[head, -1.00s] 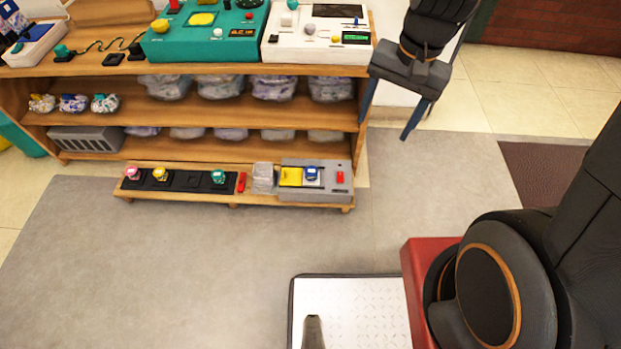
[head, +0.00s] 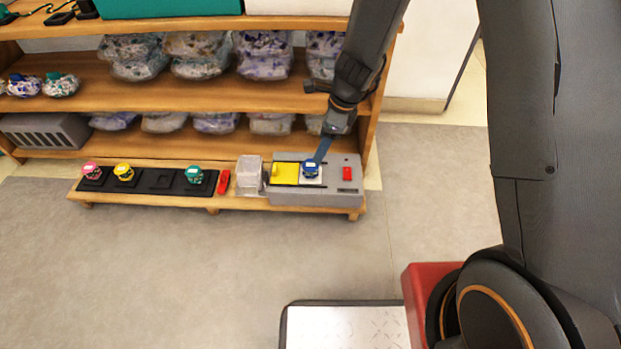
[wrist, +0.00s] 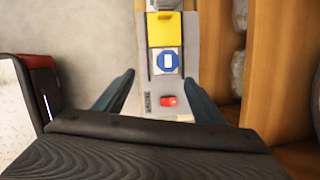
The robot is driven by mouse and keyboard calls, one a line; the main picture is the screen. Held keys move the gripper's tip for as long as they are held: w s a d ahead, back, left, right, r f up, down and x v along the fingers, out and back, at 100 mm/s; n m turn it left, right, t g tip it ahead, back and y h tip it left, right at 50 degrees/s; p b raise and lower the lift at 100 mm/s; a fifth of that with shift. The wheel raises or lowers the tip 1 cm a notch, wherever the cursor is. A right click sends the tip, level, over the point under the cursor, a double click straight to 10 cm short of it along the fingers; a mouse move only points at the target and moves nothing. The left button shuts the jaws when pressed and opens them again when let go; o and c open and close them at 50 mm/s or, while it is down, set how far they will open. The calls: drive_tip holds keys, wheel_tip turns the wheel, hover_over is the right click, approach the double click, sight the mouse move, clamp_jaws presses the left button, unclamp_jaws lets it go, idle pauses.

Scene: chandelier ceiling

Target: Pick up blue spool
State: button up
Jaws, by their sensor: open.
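The blue spool (head: 310,169) sits on the pale square of a grey device (head: 345,172) on the low wooden shelf. In the wrist view the spool (wrist: 168,61) shows from above as a blue disc with a white label, beyond and between the fingertips. My gripper (head: 322,150) is just above the spool in the head view, one blue finger visible close to it. In the wrist view my gripper (wrist: 157,82) has its two fingers wide apart with nothing between them. Whether a finger touches the spool cannot be told.
A yellow plate (head: 284,173) lies left of the spool and a red button (head: 347,173) right of it. A clear box (head: 250,174), a red item (head: 224,181) and teal (head: 194,174), yellow (head: 123,171) and pink (head: 91,170) spools stand further left. Wooden shelving (head: 200,95) with bags rises behind.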

drive_tip(key=m+b, duration=0.2)
drive_tip(key=b, duration=0.1)
hover_over(311, 165)
drive_tip(key=s+d, duration=0.1)
drive_tip(key=d, duration=0.1)
wheel_tip(311, 165, down, 7)
drive_tip(key=shift+f, duration=0.1)
drive_tip(key=b+x, duration=0.5)
drive_tip(key=x, duration=0.2)
drive_tip(key=shift+w+a+f, duration=0.1)
drive_tip(key=shift+w+a, duration=0.1)
drive_tip(key=c, duration=1.2)
